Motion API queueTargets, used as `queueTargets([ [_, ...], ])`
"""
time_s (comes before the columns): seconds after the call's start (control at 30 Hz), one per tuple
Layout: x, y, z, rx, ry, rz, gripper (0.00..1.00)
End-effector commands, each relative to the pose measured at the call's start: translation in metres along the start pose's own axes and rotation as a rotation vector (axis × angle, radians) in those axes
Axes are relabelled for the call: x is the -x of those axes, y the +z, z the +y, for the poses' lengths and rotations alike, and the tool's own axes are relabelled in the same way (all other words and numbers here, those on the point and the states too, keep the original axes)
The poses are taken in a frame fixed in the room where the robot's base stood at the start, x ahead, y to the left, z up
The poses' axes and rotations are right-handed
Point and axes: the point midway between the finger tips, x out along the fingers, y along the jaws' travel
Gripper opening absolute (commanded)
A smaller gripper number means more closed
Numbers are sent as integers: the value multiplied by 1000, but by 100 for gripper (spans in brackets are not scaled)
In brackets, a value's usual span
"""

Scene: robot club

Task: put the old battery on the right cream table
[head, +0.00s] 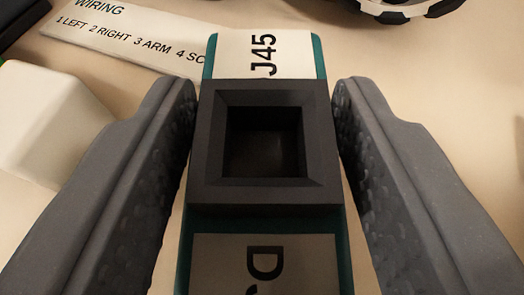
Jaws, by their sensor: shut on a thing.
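A teal block (320,55) with cream labels lies lengthwise in the middle of the head view. It may be the old battery, but no label I can read says so. The far label reads "J45"; the near one starts with "D" and is cut off by the lower edge. A raised black square collar (262,196) with a hollow centre sits on its middle. My gripper (265,88) is shut on this collar, one dark grey padded jaw on each side. I cannot tell if the block is lifted or resting. I cannot tell which table is below.
A cream surface (445,75) lies below. A white "WIRING" card (130,38) lies at upper left, partly behind the block. A white block (45,125) stands at left, beside the left jaw. A dark round-edged object (410,8) is cut off at the top right. The right side looks clear.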

Motion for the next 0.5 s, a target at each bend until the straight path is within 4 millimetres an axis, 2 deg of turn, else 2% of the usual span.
queueTargets([
  [0.3, 0, 0, -1, 0, -1, 2, 0],
  [0.33, 0, 0, 0, -1, -1, 1, 50],
  [0.4, 0, 0, -1, -1, -1, 1, 63],
  [0.5, 0, 0, -1, -1, -1, 1, 63],
])
